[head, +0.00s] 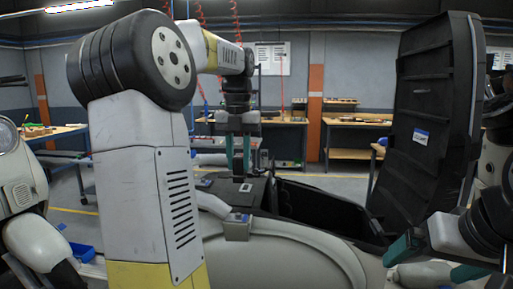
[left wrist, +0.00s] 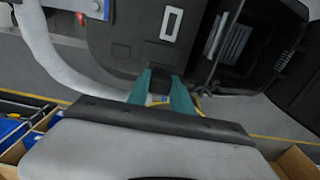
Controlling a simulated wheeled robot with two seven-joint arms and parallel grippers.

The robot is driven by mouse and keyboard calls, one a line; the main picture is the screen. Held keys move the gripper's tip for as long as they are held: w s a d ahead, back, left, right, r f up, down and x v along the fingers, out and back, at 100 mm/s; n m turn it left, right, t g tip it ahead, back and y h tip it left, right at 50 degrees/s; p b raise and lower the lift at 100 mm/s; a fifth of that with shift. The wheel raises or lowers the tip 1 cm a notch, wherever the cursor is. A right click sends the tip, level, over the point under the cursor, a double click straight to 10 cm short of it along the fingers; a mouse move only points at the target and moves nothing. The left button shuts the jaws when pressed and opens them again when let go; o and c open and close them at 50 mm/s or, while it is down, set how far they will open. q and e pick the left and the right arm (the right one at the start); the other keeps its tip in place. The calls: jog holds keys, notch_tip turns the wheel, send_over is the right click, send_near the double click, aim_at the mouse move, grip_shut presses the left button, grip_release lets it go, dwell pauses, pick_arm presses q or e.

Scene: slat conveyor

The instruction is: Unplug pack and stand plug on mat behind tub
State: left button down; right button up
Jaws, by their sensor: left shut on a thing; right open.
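My left gripper (head: 239,168) points down behind the scooter's open black tub (head: 325,206). In the left wrist view, its green fingers (left wrist: 161,80) are shut on a dark block (left wrist: 160,55), which looks like the plug. The block is at or just above a dark flat surface (left wrist: 115,45), probably the mat. A pale rectangular frame (left wrist: 172,24) lies on that surface beside the block. I cannot tell whether the plug is still joined to anything, and the pack is not clearly made out. My right gripper (head: 424,268) is open and empty at the lower right.
The raised black seat (head: 432,120) stands upright right of the tub. My left arm hides much of the left side. Workbenches (head: 350,153) stand far behind.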

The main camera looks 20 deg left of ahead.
aim_at(239, 174)
pick_arm(q)
jog(key=shift+f, duration=1.3)
jog(key=shift+f, duration=1.05)
jog(key=c, duration=1.1)
grip_release()
jog(key=shift+f, duration=0.1)
jog(key=shift+o, duration=0.2)
notch_tip(239, 174, up, 8)
jog(key=shift+f, duration=0.1)
